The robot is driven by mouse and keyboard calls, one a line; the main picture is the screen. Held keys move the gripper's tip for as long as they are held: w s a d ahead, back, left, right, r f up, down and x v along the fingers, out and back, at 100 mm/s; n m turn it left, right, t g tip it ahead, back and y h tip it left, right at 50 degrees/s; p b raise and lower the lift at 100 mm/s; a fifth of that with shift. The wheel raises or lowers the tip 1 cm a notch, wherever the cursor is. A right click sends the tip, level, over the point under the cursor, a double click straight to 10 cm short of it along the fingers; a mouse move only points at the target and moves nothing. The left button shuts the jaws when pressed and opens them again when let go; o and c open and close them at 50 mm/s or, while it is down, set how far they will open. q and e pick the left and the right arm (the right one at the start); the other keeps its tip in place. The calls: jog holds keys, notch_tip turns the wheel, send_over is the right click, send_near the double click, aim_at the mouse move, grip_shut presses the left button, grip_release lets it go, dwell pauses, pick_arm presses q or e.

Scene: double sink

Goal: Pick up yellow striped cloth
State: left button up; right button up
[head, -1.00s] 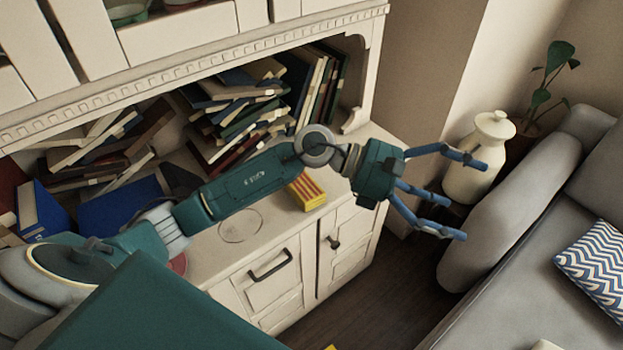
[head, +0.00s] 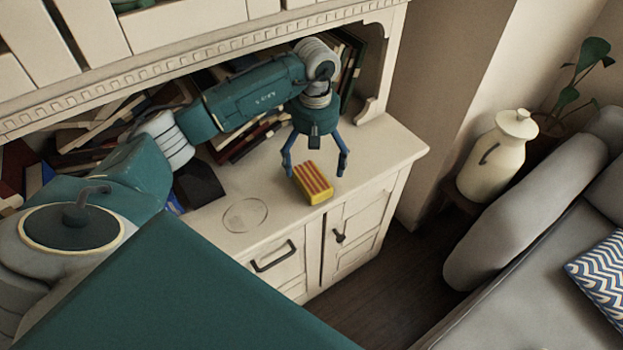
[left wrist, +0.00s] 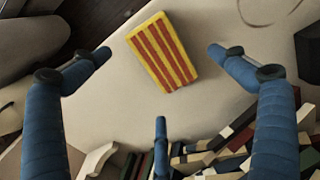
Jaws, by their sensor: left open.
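The yellow cloth with red stripes (head: 313,183) looks like a small folded block and lies on the cabinet's counter. It also shows whole in the left wrist view (left wrist: 162,52). My left gripper (head: 315,172) points down over the counter with its blue fingers spread. In the head view its fingertips are on either side of the cloth. My right gripper is not in view.
Stacked books (head: 240,140) fill the cabinet shelf behind the counter (head: 390,150). A faint round outline (head: 245,215) lies on the counter left of the cloth. A cream jar (head: 495,155) and a grey sofa (head: 520,210) stand to the right. The counter's right end is clear.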

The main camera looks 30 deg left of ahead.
aim_at(316, 175)
pick_arm(q)
jog(key=shift+d+f+p, duration=0.1)
jog(key=shift+f+p, duration=0.2)
jog(key=shift+f, duration=0.15)
notch_tip(316, 175, down, 4)
jog(key=shift+w+d+r+p, duration=0.1)
jog(key=shift+d+r+p, duration=0.1)
jog(key=shift+p, duration=0.45)
jog(key=shift+a+f, duration=0.1)
jog(key=shift+f, duration=0.25)
jog(key=shift+c, duration=0.5)
jog(key=c, duration=1)
